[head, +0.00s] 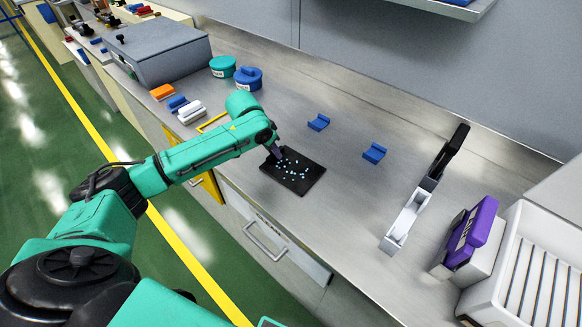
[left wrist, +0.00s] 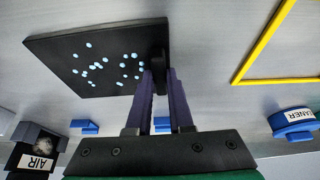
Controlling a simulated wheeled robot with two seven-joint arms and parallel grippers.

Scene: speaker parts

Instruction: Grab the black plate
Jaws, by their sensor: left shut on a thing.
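The black plate (head: 305,180) is a flat dark square with several small light-blue pieces on it, at the middle of the metal bench in the head view. It also shows in the left wrist view (left wrist: 60,62), at the upper left. My left gripper (head: 277,153) is at the plate's far left edge. In the left wrist view its two purple fingers (left wrist: 160,75) are close together, shut on a raised black part at the plate's edge. I cannot tell whether the plate touches the bench. My right gripper is not in view.
Two blue blocks (head: 318,122) (head: 374,153) lie behind the plate. A white and black stand (head: 405,219), a purple-topped box (head: 470,235) and a white ribbed tray (head: 540,270) are at the right. Round tubs (head: 248,78) and a grey box (head: 165,55) are at the left.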

